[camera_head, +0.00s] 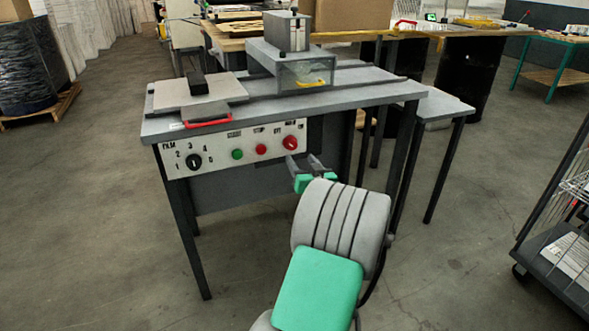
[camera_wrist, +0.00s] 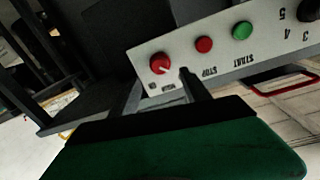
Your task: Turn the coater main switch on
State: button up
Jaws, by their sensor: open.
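The coater is a grey table with a white control panel (camera_head: 230,150) on its front. The main switch is a red round knob (camera_head: 289,142) at the panel's right end. In the wrist view, which is upside down, the knob (camera_wrist: 160,63) shows a pale pointer mark and small labels by it. My gripper (camera_head: 303,161) is open and empty, just in front of and slightly below right of the knob in the head view. Contact cannot be told.
Beside the knob are a red button (camera_head: 261,149), a green button (camera_head: 237,154) and a black numbered dial (camera_head: 194,161). A red handle (camera_head: 208,123) juts out above the panel. A wire cart (camera_head: 560,240) stands at right.

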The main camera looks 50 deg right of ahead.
aim_at(293, 146)
jog(key=x, duration=0.7)
jog(key=shift+w+d+r, duration=0.15)
jog(key=shift+w+d, duration=0.05)
jog(key=shift+d, duration=0.05)
grip_shut()
